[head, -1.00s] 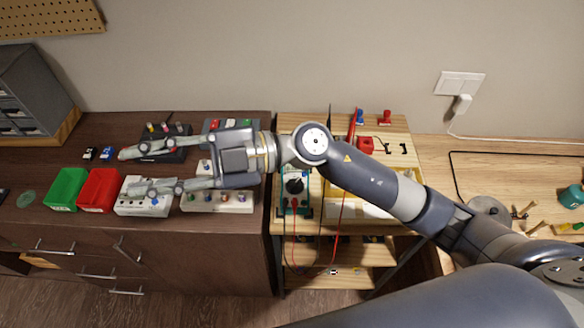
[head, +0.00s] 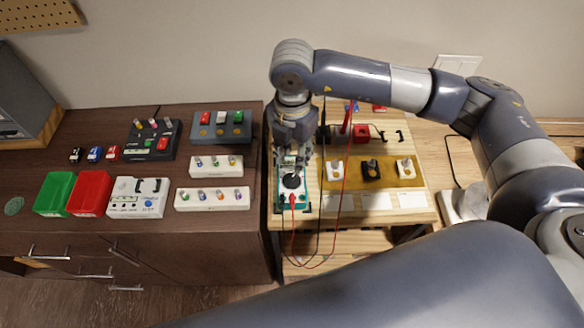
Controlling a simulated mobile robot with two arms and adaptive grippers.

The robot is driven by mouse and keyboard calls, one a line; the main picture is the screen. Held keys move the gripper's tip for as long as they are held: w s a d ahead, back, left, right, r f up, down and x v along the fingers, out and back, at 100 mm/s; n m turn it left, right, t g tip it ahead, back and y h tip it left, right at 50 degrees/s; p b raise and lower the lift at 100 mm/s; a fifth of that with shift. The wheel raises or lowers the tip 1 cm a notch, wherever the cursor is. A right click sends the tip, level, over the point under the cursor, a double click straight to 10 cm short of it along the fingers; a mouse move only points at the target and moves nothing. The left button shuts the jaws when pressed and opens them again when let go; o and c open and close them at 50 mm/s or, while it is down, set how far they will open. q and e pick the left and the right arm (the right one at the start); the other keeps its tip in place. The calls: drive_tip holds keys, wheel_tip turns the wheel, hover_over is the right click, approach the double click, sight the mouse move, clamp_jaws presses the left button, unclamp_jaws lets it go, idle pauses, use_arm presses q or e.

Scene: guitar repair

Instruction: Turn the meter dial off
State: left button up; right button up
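My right gripper (head: 290,160) points down over the meter's upper end, just behind the dial. It hides the top of the meter, and its finger opening and any contact are too small to make out. My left gripper is not in view.
Test leads (head: 343,160) hang beside the meter on its right. A tan board with several switches (head: 371,169) lies further right. On the dark cabinet are a red bin (head: 90,192), a green bin (head: 54,193) and several pedal-like boxes (head: 212,197).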

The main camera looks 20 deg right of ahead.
sight(292, 177)
wheel_tip(292, 177, down, 6)
drive_tip(key=shift+p, duration=0.8)
drive_tip(key=shift+f, duration=0.85)
clamp_jaws()
